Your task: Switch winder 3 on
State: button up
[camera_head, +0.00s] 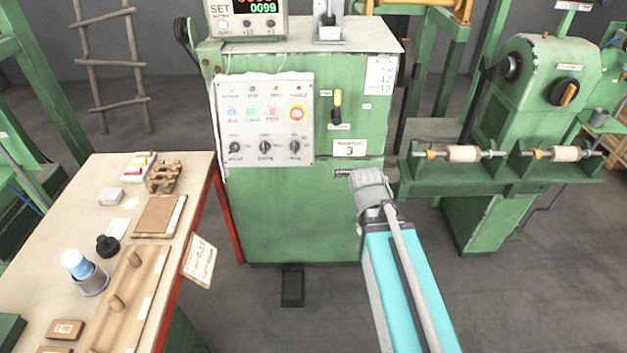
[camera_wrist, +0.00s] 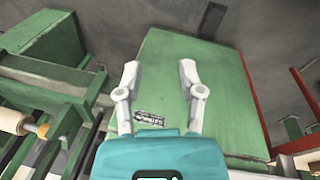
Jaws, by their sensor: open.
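A yellow-and-black handle (camera_head: 337,105) sits upright on the front, right of the panel. My gripper is at the end of my arm in front of the cabinet's lower right. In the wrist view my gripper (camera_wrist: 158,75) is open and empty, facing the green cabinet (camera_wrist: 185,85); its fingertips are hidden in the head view.
A workbench (camera_head: 130,215) with wooden parts, a cup and small boxes stands at the left. A tag (camera_head: 199,261) hangs at its edge. A green machine with spools (camera_head: 462,154) stands at the right. A black pedal (camera_head: 292,287) lies on the floor before the cabinet.

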jog(key=s+m, duration=0.1)
jog(key=s+d+m+g+y, duration=0.1)
jog(key=shift+s+f+m+y, duration=0.15)
jog(key=shift+s+m+y, duration=0.15)
jog(key=shift+s, duration=0.1)
jog(key=shift+o, duration=0.5)
